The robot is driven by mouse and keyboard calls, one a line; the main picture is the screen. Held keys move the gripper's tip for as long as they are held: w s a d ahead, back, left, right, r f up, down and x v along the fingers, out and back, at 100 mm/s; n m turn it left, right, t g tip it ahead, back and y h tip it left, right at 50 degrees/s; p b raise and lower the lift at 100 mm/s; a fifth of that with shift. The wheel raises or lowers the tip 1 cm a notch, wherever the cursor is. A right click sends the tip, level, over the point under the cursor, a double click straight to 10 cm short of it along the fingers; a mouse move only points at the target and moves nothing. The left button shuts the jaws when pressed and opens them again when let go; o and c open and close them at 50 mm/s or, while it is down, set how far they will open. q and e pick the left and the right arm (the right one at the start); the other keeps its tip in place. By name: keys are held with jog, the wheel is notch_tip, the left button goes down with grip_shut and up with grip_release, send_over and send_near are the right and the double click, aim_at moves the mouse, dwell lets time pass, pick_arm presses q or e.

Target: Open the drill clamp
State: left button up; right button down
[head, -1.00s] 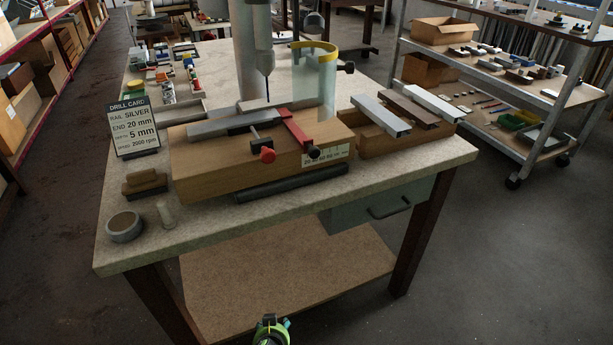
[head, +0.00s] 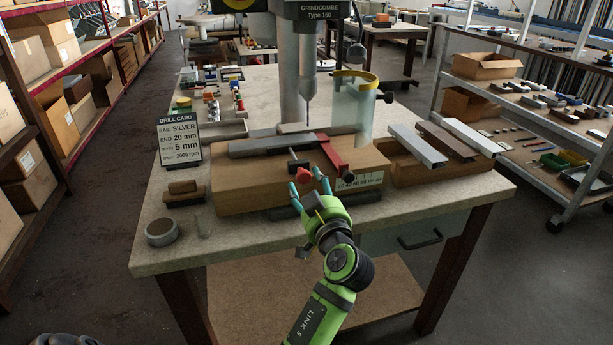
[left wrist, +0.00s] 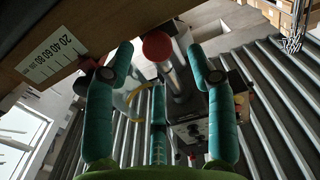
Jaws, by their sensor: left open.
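The drill clamp (head: 336,158) lies on the wooden drilling block (head: 240,192) below the drill bit (head: 308,110). It has a red arm and a dark crosspiece whose red knob (head: 303,175) faces me. My left gripper (head: 308,183) is open at the front of the block, with its teal fingers close around the red knob. In the left wrist view the red knob (left wrist: 157,46) shows between the spread fingertips; contact cannot be told. A grey rail (head: 255,146) lies on the block at the clamp's left. My right gripper is not in view.
The drill card (head: 180,138) stands at the left, reading rail SILVER. A clear guard (head: 354,110) with a yellow rim stands behind the clamp. Several rails (head: 418,146) lie on a wooden holder at the right. A round dish (head: 161,232) sits at the front left.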

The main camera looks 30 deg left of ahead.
aim_at(305, 178)
pick_arm(q)
jog(key=shift+p+x, duration=0.4)
jog(key=shift+x, duration=1.5)
jog(key=shift+f, duration=0.1)
grip_shut()
jog(key=shift+d, duration=0.1)
